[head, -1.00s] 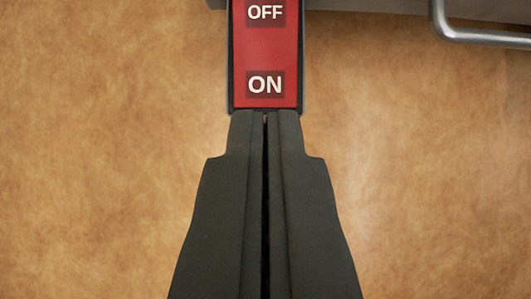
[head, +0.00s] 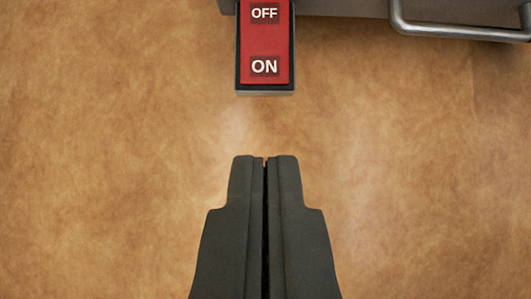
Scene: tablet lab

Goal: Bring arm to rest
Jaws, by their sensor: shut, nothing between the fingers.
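My gripper (head: 265,159) is at the bottom centre of the head view, its two dark fingers shut together with nothing between them. It points up the picture toward a red rocker switch (head: 265,41) marked OFF above and ON below, set in a dark housing. A clear gap of tan surface shows in the picture between my fingertips and the lower edge of the switch. The top of the switch is cut off by the frame.
A grey metal body (head: 345,7) runs along the top edge behind the switch. A silver bar handle (head: 460,31) is at the top right. The tan mottled surface (head: 110,150) is bare to the left, right and below the switch.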

